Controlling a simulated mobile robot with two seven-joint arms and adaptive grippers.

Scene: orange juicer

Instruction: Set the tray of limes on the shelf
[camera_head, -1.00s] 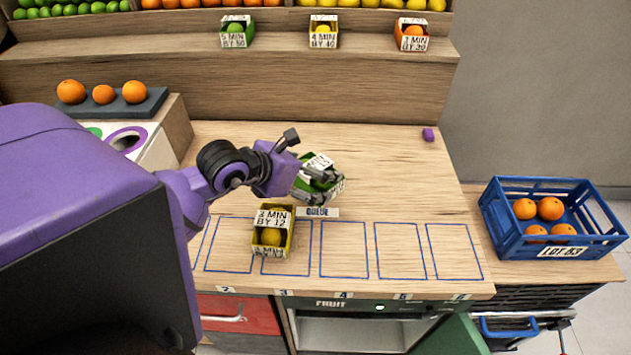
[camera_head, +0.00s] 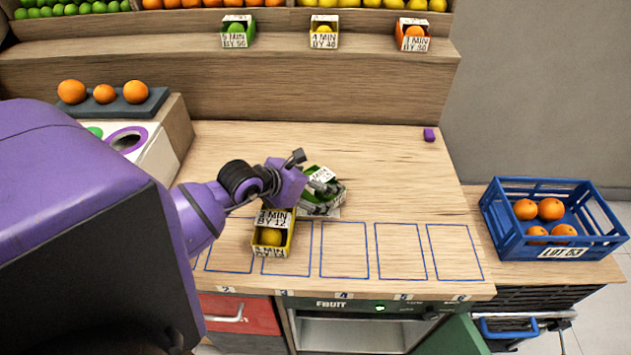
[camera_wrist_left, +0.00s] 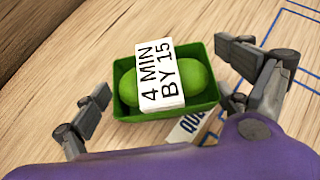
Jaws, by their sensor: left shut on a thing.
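The green tray of limes (camera_head: 320,205) is at the middle of the counter, near the front row of outlined spaces. The left wrist view shows limes in the tray (camera_wrist_left: 205,110) under a white card reading "4 MIN BY 15". My left gripper (camera_head: 322,188) is shut on this tray, with a finger on either side of it. I cannot tell whether the tray touches the counter. The shelf (camera_head: 130,48) runs along the back above the counter. My right gripper is not in view.
A yellow tray with a card (camera_head: 272,252) stands close at the front left of the held tray. Green (camera_head: 236,38), yellow (camera_head: 324,40) and orange (camera_head: 412,42) trays stand on the shelf, with gaps between them. A blue crate of oranges (camera_head: 548,240) is at right.

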